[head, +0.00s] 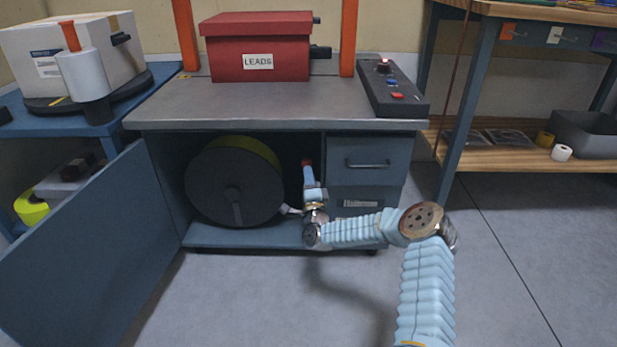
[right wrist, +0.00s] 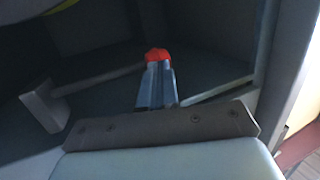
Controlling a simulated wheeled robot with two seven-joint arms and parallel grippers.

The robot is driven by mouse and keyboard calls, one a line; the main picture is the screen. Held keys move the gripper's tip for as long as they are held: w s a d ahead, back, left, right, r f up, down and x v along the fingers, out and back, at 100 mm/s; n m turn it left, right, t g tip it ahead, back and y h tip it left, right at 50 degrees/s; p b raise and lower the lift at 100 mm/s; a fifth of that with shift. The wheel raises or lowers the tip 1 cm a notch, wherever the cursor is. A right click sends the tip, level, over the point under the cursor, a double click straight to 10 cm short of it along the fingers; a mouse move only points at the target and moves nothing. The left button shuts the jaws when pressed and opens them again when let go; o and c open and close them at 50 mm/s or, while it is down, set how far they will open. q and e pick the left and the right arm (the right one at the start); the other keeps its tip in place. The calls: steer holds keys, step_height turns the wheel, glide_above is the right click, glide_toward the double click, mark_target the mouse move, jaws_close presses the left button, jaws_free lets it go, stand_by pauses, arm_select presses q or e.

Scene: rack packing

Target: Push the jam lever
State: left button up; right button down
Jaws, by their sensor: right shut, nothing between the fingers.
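The jam lever's red tip (head: 307,162) shows inside the open cabinet, right of the strapping reel (head: 225,183). My right gripper (head: 309,180) is shut and empty, reaching into the cabinet just below the red tip. In the right wrist view the red tip (right wrist: 157,54) appears directly at the ends of my shut fingers (right wrist: 157,84). I cannot tell whether they touch it. My left gripper is out of view.
The cabinet door (head: 85,245) stands open at the left. Drawers (head: 367,163) flank the opening on the right. A red box marked LEADS (head: 258,45) and a control panel (head: 392,90) sit on the bench top (head: 190,115). The floor in front is clear.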

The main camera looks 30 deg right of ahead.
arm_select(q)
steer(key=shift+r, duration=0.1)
arm_select(e)
steer(key=shift+w+r, duration=0.1)
